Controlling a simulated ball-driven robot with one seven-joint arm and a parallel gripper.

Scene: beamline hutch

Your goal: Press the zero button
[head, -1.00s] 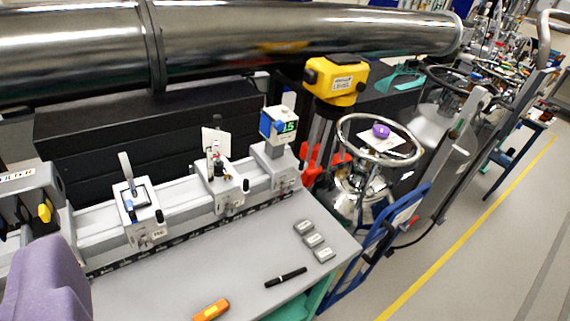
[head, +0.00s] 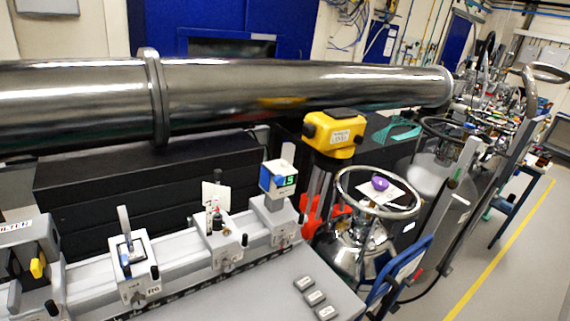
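A small white box with a blue face and a lit green digit display (head: 286,181) stands on a carrier at the right end of the optical rail (head: 190,262). No button marked zero can be made out on it at this size. Three small grey blocks (head: 315,297) lie in a row on the bench's right part, their labels too small to read. My gripper is not in view.
A long shiny steel pipe (head: 300,85) runs across above the bench. Several carriers stand along the rail, one with a white card (head: 213,194). A yellow level instrument (head: 335,135) and a round-handled steel vessel (head: 355,245) stand to the right. Floor is open beyond the yellow line (head: 490,270).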

